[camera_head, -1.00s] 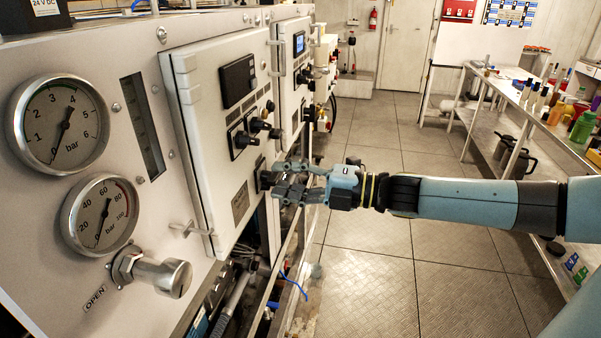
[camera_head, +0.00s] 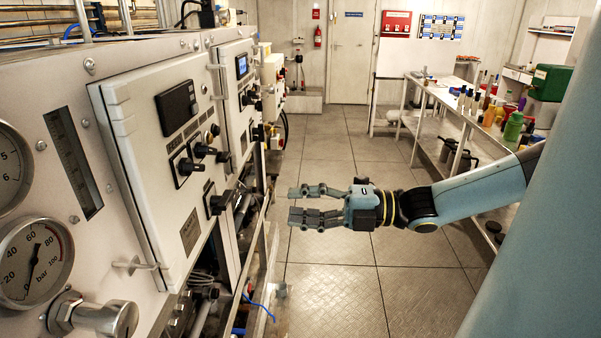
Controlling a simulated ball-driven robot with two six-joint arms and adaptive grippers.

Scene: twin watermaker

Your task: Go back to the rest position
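My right gripper (camera_head: 312,204) is in the middle of the head view, on the arm that comes in from the right. Its fingers point left and are apart, with nothing between them. It is in free air over the floor, clear of the watermaker panel (camera_head: 150,140) on the left. The panel's black switches, such as the lower black knob (camera_head: 216,204), show to the left of the fingertips with a gap between. My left gripper is not in view.
Two gauges, one being the lower bar gauge (camera_head: 35,262), and a metal valve knob (camera_head: 105,318) are at the left. A bench (camera_head: 440,98) with several bottles stands at the right rear. The tiled floor (camera_head: 330,290) between is clear.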

